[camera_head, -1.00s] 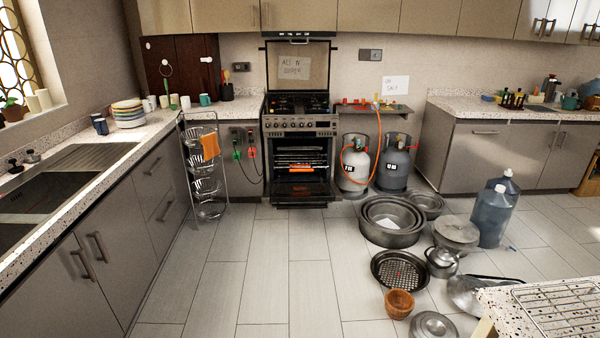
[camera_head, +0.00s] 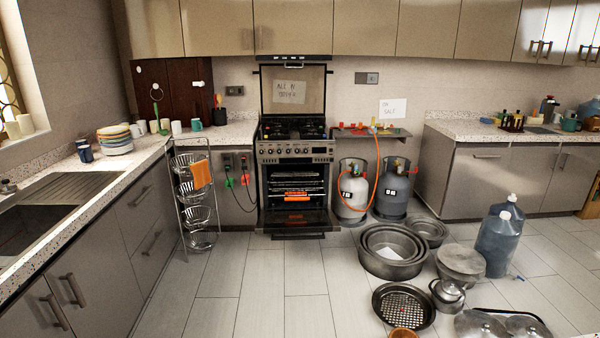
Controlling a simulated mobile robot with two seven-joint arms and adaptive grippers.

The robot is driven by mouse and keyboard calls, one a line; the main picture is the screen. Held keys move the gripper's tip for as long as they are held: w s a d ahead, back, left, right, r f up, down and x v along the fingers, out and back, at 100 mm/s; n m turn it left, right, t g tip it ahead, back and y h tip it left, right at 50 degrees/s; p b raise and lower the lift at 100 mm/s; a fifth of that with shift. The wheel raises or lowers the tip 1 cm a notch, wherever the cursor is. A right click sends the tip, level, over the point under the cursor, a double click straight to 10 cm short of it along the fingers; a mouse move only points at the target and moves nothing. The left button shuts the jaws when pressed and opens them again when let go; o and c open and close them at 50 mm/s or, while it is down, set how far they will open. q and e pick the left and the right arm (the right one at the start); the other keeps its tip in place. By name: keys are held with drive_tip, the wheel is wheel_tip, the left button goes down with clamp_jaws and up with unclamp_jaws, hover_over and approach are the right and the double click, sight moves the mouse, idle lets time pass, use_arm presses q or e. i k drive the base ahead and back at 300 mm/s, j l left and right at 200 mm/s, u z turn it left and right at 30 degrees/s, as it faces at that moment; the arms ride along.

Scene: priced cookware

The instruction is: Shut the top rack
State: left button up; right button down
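The oven (camera_head: 295,150) stands against the back wall with its door (camera_head: 298,222) folded down open. Inside the lit cavity, the top rack (camera_head: 297,180) shows as thin metal bars. From here I cannot tell how far it is pulled out. A bright orange item (camera_head: 297,197) sits below it, low in the cavity. Neither of my grippers is in view.
Two gas cylinders (camera_head: 352,190) stand right of the oven, with an orange hose. A wire basket stand (camera_head: 197,200) is at its left. Stacked pans (camera_head: 392,250), a perforated pan (camera_head: 403,305) and blue water bottles (camera_head: 500,240) occupy the right floor. The tiled floor (camera_head: 262,285) before the oven is clear.

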sight(302, 198)
drive_tip(key=i, duration=2.7)
drive_tip(key=i+l+u, duration=0.1)
drive_tip(key=i, duration=1.25)
